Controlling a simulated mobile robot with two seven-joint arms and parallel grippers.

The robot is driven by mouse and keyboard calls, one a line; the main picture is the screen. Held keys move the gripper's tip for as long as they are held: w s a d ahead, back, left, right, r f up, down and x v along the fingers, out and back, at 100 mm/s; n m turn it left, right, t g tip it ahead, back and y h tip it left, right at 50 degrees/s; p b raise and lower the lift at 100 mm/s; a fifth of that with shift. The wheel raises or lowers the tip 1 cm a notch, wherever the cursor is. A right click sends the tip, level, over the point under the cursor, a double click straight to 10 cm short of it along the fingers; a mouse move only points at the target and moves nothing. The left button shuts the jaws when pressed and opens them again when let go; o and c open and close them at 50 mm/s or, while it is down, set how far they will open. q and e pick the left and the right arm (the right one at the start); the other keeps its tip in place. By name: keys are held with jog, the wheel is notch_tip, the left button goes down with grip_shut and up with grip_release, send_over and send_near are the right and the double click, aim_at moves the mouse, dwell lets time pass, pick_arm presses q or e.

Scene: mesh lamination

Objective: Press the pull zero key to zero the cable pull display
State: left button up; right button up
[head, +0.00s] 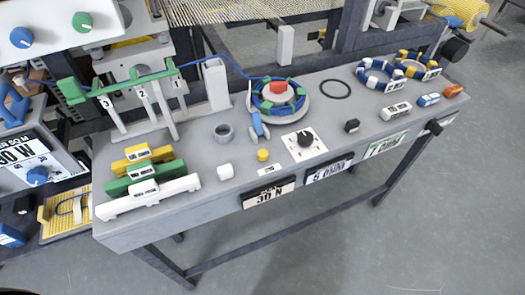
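A grey bench carries several keys and displays. A yellow round key (263,155) stands near the front edge, with a small white label plate (269,170) in front of it. A white block-like key (225,172) is to its left and a black one (352,126) to its right. I cannot tell which is the pull zero key. Front displays (268,193), (330,169) and (387,145) hang on the bench edge; the left one seems to read 30 N. A blue cable (225,62) runs from a green bar to a ring-shaped spool (279,97). Neither gripper is visible.
A black knob (305,139) sits on a white dial plate. Yellow, green and white blocks (147,193) lie at the left end. Numbered posts (143,95) and a white column (216,85) stand behind them. Two more rings (380,75) lie at the right. Floor in front is clear.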

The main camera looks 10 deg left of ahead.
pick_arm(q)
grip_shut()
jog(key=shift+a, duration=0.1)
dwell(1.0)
